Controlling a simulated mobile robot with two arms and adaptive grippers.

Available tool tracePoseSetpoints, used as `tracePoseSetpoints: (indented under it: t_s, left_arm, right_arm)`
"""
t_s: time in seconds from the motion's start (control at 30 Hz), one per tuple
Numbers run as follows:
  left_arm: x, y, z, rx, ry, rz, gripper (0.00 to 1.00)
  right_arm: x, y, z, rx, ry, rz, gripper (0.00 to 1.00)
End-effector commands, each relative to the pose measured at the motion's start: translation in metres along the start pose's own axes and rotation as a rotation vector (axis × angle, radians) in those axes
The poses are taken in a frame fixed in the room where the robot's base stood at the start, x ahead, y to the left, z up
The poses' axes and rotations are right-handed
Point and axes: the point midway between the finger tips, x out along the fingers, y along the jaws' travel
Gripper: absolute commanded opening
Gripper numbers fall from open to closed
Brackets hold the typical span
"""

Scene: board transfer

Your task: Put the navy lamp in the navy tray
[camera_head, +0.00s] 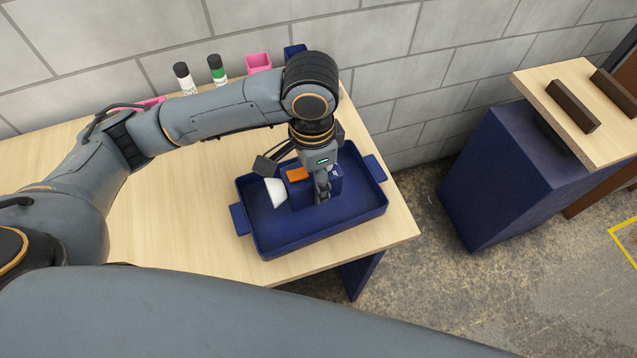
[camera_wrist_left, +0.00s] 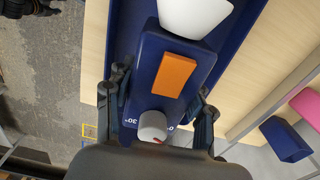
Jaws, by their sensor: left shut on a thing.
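The navy lamp (camera_head: 301,197) has a box-like navy body, an orange panel and a white head. It is inside the outline of the navy tray (camera_head: 325,238), toward the tray's middle. I cannot tell for sure whether it rests on the tray floor. My left gripper (camera_head: 322,188) comes down from above and is shut on the lamp's body, hiding part of it. In the left wrist view, the lamp (camera_wrist_left: 143,75) lies between the two fingers of my left gripper (camera_wrist_left: 163,95), with its white head at the top. My right gripper is not seen.
The tray stands near the right end of a wooden table (camera_head: 150,215). A second bench (camera_head: 570,75) holds dark bars.

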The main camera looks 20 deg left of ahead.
Motion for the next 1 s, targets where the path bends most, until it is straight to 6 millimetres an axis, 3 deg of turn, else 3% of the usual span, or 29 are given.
tracePoseSetpoints:
  t_s: [0.3,0.5,0.9,0.93,1.0]
  left_arm:
    - [0.027,-0.014,-0.017,0.000,-0.001,0.000,0.15]
    - [0.052,-0.013,-0.015,0.001,-0.001,0.000,0.15]
    - [0.058,-0.013,-0.016,0.001,0.001,-0.001,0.15]
    - [0.058,-0.013,-0.016,0.001,0.001,-0.001,0.60]
    - [0.058,-0.013,-0.016,0.001,0.001,-0.001,0.74]
  right_arm:
    - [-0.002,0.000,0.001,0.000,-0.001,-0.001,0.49]
    - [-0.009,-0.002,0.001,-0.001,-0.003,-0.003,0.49]
    - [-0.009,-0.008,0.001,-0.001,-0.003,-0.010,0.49]
    - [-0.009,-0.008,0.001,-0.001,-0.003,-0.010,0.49]
    - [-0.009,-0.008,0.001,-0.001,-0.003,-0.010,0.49]
